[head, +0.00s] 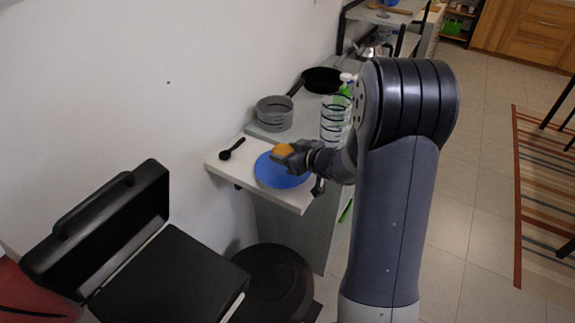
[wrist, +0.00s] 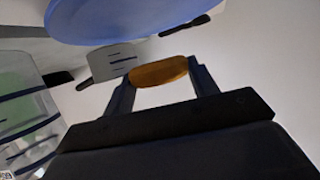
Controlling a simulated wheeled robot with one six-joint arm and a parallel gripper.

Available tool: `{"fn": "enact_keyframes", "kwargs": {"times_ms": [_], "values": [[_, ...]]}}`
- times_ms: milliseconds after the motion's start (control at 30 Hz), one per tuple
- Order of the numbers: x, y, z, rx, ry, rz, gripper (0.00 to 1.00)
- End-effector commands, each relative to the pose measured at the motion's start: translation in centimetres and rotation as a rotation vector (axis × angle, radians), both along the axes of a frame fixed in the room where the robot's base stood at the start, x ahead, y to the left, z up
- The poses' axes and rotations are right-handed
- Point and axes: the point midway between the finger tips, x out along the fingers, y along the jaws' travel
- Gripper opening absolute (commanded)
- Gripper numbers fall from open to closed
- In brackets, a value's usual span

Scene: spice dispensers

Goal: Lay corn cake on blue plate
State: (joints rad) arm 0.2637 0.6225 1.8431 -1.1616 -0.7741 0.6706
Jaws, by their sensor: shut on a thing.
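The corn cake (head: 283,149) is a small orange-brown disc. My gripper (head: 288,155) is shut on it and holds it over the blue plate. In the wrist view the corn cake (wrist: 160,71) sits between both fingertips of my gripper (wrist: 161,78). The blue plate (head: 270,177) lies on a white shelf-like top. In the wrist view the plate (wrist: 120,18) shows at the top edge, apart from the cake. My gripper hides part of the plate in the head view.
A black spoon (head: 232,149) lies on the white top (head: 225,168), left of the plate. A grey pot (head: 273,113), a black pan (head: 322,79) and a clear striped container (head: 333,122) stand behind. An open black grill (head: 150,260) is at the lower left.

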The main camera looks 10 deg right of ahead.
Motion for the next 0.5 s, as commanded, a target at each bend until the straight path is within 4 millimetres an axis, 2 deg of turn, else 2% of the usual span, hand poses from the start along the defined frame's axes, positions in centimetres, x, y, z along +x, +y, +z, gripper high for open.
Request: {"fn": "enact_keyframes", "kwargs": {"times_ms": [300,500], "values": [[0.0,0.0,-3.9,0.002,0.001,-0.001,0.28],[0.0,0.0,-4.1,0.0,-0.002,0.0,0.28]]}}
